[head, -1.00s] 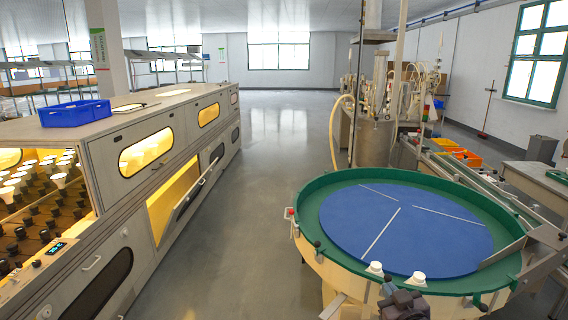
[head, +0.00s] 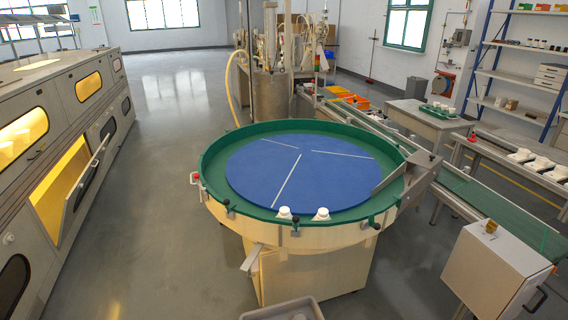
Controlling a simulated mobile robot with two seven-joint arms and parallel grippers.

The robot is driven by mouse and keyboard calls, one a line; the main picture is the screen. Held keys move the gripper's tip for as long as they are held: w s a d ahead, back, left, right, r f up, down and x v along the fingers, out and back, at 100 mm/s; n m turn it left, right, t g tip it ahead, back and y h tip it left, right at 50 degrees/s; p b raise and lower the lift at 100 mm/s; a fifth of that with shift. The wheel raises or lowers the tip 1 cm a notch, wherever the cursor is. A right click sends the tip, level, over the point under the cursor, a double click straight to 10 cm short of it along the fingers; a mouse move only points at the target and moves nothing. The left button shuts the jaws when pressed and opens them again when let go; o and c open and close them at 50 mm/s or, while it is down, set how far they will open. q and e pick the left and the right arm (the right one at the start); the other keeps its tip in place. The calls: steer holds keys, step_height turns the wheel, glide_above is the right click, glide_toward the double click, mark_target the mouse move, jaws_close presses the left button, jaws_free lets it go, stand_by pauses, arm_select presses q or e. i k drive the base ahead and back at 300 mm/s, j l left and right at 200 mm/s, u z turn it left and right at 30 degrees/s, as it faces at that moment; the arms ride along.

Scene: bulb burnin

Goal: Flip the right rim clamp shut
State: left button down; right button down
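The round table (head: 330,232) has a green raised rim and a blue disc (head: 285,170) with pale strips. Several small clamps with dark knobs sit along the rim. One is at the front right (head: 374,222), one at the front middle (head: 295,227) and one at the front left (head: 228,207). They are too small to tell whether each is open or shut. Neither of my grippers is in view.
A metal chute (head: 408,172) and green conveyor (head: 470,185) adjoin the table's right side. A white box (head: 494,270) stands at the front right. A grey bin (head: 284,311) is at the bottom edge. The oven cabinet (head: 50,150) is left, its lower flap open. The floor between is clear.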

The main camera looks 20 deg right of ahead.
mark_target(371, 222)
steer(key=z, duration=1.3)
